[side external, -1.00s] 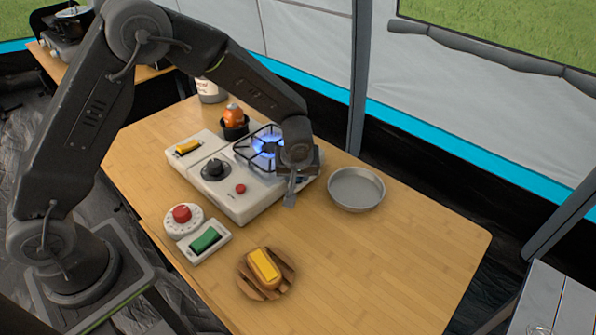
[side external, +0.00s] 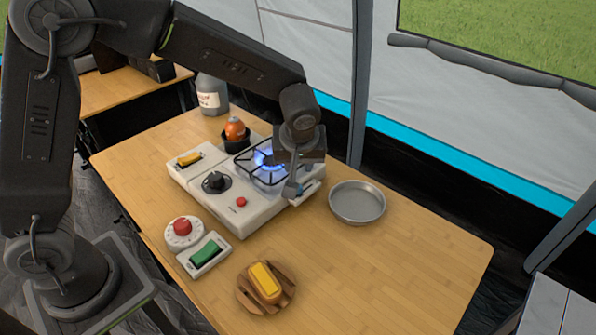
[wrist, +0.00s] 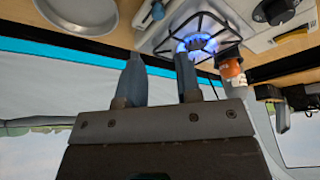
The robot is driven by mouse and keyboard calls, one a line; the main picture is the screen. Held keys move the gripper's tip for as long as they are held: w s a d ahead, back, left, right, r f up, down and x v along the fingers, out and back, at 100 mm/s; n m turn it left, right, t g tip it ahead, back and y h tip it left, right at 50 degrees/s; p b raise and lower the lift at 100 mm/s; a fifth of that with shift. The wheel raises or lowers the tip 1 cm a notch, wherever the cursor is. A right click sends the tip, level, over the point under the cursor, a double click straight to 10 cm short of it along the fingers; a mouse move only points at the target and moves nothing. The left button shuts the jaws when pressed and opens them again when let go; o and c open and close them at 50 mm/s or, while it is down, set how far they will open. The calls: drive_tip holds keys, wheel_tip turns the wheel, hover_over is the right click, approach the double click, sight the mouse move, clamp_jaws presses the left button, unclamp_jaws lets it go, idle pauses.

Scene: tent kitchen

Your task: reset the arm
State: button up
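My gripper (side external: 291,190) hangs over the right end of the camp stove (side external: 243,212), above the table, fingers pointing down. In the wrist view its two fingers (wrist: 160,70) stand apart with nothing between them, so it is open and empty. The stove's burner (side external: 267,160) is lit with a blue flame just left of the gripper; the flame also shows in the wrist view (wrist: 196,43). The gripper hides part of the stove's right end.
A grey pan (side external: 357,219) lies right of the stove. An orange object (side external: 235,130) sits in a black cup behind it. A red-button dial (side external: 181,227), a green switch (side external: 206,252) and a yellow block (side external: 264,278) on a wooden board are in front. The table's right side is clear.

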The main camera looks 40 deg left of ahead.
drive_tip(key=shift+s+d+r, duration=0.15)
drive_tip(key=shift+s+r, duration=0.05)
drive_tip(key=shift+r, duration=0.4)
drive_tip(key=s+a+r+m+h, duration=0.1)
drive_tip(key=s+a+r+m, duration=0.3)
drive_tip(key=s+r, duration=0.5)
drive_tip(key=s+a+r+m+t+h, duration=0.2)
drive_tip(key=s+m, duration=0.3)
drive_tip(key=s, duration=0.8)
drive_tip(key=shift+s+a, duration=0.35)
drive_tip(key=shift+a, duration=0.1)
idle(2.0)
